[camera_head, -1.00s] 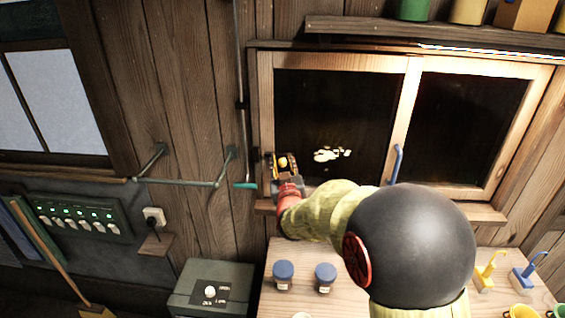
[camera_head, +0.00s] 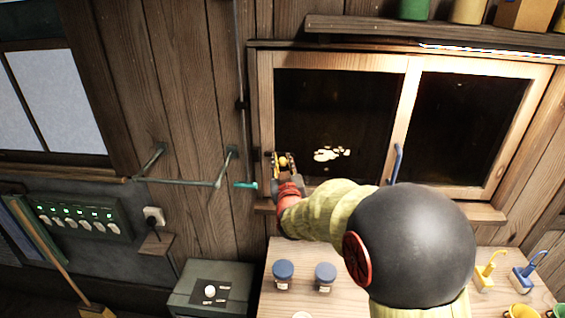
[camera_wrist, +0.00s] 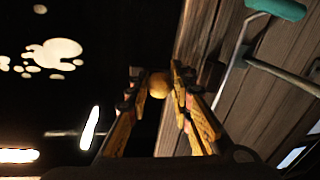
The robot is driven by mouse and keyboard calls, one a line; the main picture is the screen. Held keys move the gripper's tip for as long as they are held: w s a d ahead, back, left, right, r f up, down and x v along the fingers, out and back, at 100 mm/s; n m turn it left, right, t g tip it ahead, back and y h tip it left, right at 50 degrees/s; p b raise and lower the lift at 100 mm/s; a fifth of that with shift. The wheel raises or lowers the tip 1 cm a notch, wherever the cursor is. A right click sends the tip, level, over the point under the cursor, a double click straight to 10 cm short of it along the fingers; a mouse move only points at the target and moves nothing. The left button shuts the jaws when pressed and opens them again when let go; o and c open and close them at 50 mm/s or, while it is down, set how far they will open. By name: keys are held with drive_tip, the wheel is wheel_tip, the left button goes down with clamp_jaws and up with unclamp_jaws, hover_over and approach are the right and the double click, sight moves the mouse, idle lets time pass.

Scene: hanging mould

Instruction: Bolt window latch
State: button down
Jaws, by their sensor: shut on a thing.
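A round brass-coloured knob (camera_head: 283,161) sits at the lower left side of the wooden window frame (camera_head: 405,115); it looks like the latch's knob. My gripper (camera_head: 285,164) is shut on it, with one yellow-padded finger on each side. In the wrist view the knob (camera_wrist: 158,84) shows between the fingertips of my gripper (camera_wrist: 157,90). The rest of the latch is hidden by the fingers and the dark surroundings, so I cannot tell its bolt's position. A blue handle (camera_head: 397,162) stands on the window's middle post.
A metal rod with a teal grip (camera_head: 245,185) is close left of my gripper. A shelf (camera_head: 370,30) runs above the window. Below are a table (camera_head: 262,300) with two blue-lidded jars (camera_head: 283,275) and a grey box (camera_head: 205,275).

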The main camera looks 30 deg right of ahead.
sight(269, 154)
drive_tip(key=shift+w+a+b, duration=0.4)
drive_tip(key=shift+w+a, duration=0.15)
drive_tip(key=shift+a, duration=0.25)
drive_tip(key=shift+w+a+b, duration=0.35)
drive_tip(key=shift+w+a, duration=0.15)
drive_tip(key=shift+a, duration=0.3)
drive_tip(key=shift+d, duration=0.1)
drive_tip(key=c, duration=2)
unclamp_jaws()
drive_tip(key=shift+o, duration=0.8)
drive_tip(key=shift+w+a, duration=0.1)
drive_tip(key=shift+a, duration=0.1)
